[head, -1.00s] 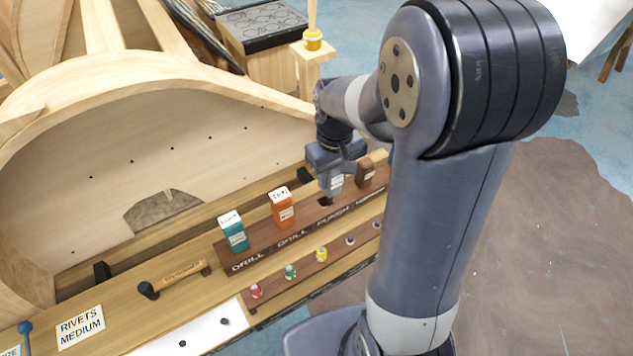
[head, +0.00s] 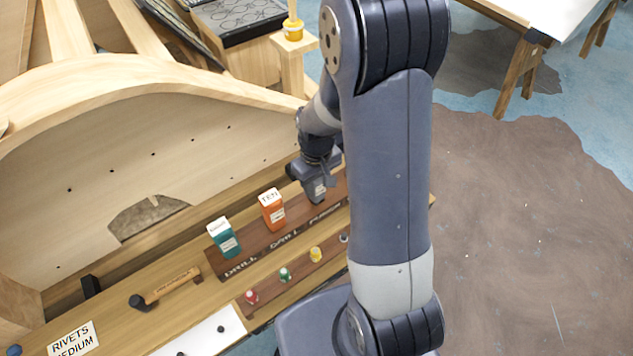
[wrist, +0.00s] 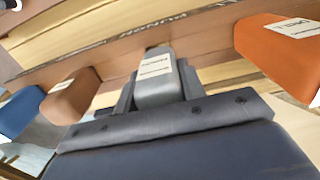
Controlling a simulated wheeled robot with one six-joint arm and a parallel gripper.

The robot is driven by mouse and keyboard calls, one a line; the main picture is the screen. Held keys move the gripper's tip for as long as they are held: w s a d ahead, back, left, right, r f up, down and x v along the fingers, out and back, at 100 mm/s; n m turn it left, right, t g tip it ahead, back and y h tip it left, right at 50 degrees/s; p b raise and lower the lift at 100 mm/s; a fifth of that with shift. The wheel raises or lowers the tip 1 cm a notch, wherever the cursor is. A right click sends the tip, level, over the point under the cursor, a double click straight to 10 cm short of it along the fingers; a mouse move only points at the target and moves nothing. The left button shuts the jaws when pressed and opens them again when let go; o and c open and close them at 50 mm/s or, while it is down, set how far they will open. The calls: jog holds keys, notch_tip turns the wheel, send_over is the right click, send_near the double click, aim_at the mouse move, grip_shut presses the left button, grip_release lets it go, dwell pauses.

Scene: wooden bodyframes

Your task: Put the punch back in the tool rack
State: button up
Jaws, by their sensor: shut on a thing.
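The punch is a grey block with a white label (wrist: 154,76). My gripper (head: 317,184) is shut on it, with a finger on each side in the wrist view. The punch (head: 319,190) is upright at the PUNCH place of the brown wooden tool rack (head: 262,244). Its lower end meets the rack in the picture and no open slot shows under it. I cannot tell how deep it sits.
The orange drill (head: 272,211) and teal drill (head: 223,239) stand in the rack left of my gripper. A brown tool (wrist: 70,97) and a blue one (wrist: 20,112) show in the wrist view. A wooden-handled hammer (head: 167,287) lies on the bench at the left.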

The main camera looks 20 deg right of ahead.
jog(key=shift+f, duration=0.2)
jog(key=shift+f+b, duration=0.3)
jog(key=shift+b, duration=0.05)
jog(key=o, duration=1.2)
jog(key=shift+r, duration=0.1)
jog(key=shift+r+p, duration=0.45)
jog(key=shift+r, duration=0.1)
notch_tip(320, 180, up, 12)
jog(key=shift+f, duration=0.25)
jog(key=shift+f, duration=0.1)
